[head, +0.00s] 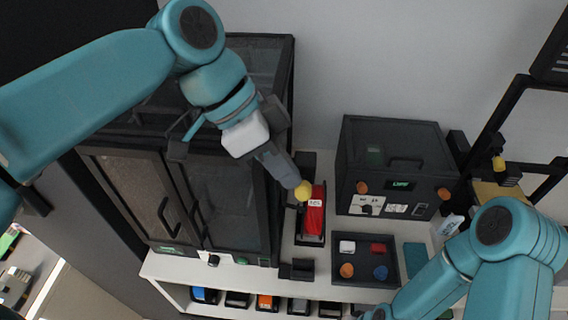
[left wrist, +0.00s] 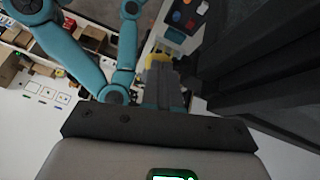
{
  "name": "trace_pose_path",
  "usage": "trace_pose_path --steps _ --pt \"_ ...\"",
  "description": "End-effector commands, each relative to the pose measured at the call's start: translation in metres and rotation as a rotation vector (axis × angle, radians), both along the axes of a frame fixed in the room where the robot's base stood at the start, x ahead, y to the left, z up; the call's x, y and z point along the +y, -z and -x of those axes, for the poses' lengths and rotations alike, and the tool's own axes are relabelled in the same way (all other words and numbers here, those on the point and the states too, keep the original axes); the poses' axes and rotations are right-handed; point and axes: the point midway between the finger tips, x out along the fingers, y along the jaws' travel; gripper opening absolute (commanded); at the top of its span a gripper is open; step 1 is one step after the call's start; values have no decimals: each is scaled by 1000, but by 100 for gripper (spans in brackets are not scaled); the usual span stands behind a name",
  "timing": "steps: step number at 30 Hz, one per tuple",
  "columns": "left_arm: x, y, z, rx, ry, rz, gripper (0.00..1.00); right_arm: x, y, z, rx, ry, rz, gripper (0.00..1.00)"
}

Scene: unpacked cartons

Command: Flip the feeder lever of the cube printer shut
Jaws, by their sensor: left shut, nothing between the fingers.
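My left gripper (head: 291,178) comes down from the upper left, shut and empty. A yellow knob (head: 304,190) shows right at its fingertips; I cannot tell whether they touch. The yellow also shows beyond the fingers of my left gripper (left wrist: 160,78) in the left wrist view. Just below the knob is a red labelled block (head: 314,217) in a narrow black holder. To its right stands a dark box-shaped machine (head: 400,150) with orange knobs. Which parts form the cube printer's feeder lever is unclear, and its position is partly hidden by the gripper. My right gripper is out of view.
A tall dark cabinet (head: 223,205) with handled doors stands close at left. A dark tray (head: 361,281) with small coloured pieces lies on the white bench front. Several coloured bins line the shelf below. A black frame (head: 500,115) with a yellow-topped part is at right.

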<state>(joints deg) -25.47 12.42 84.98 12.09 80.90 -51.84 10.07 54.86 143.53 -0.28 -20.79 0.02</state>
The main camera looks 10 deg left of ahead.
Motion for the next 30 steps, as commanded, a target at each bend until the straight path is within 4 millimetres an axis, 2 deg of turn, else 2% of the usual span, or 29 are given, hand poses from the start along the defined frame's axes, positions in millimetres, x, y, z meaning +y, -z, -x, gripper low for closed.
trace_pose_path --steps 10,15,26,30 --pt "0 2 1 -14 1 0 0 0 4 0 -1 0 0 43" --pt "0 5 3 -89 3 0 0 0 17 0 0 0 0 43" --pt "0 6 6 -201 2 -1 0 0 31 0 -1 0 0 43" --pt "0 10 8 -270 1 0 0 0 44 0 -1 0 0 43"
